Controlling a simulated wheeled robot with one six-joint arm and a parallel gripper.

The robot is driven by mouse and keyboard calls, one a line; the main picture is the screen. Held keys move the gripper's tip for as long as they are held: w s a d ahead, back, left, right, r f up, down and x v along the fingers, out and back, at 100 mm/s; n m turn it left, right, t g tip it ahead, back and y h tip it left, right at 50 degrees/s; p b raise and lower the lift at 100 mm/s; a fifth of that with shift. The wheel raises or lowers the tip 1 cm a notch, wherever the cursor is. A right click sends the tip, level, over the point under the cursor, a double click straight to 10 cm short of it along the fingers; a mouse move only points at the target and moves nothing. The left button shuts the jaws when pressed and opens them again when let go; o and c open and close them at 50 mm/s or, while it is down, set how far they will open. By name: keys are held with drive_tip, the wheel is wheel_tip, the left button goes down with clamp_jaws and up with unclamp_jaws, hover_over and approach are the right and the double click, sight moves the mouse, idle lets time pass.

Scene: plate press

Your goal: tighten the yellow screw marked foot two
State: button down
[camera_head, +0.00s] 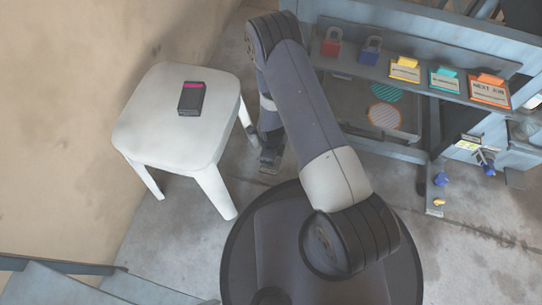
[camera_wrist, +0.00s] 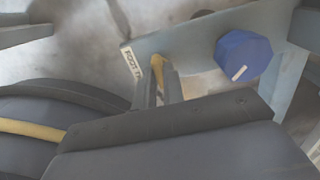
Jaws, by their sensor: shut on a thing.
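In the wrist view the yellow screw (camera_wrist: 157,62) stands at the end of a blue-grey foot plate (camera_wrist: 190,42). A pale label (camera_wrist: 132,61) beside it reads "FOOT T", its end cut off by the screw and finger. My gripper (camera_wrist: 160,80) is shut on the yellow screw, one finger on each side of its head. Its lower part is hidden between the fingers. In the head view my arm folds down left of the press, and the held screw cannot be made out there.
A blue knob (camera_wrist: 243,55) sits on the same plate, right of the screw. A white stool (camera_head: 150,125) with a dark box (camera_head: 191,99) stands left. Padlocks and tags line the press shelf (camera_head: 440,88).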

drive_tip(key=c, duration=1.5)
unclamp_jaws()
wheel_tip(320, 180, up, 11)
drive_tip(key=p, duration=0.4)
drive_tip(key=shift+f, duration=0.15)
wheel_tip(320, 180, down, 11)
drive_tip(key=b, duration=0.4)
drive_tip(key=shift+r, duration=0.2)
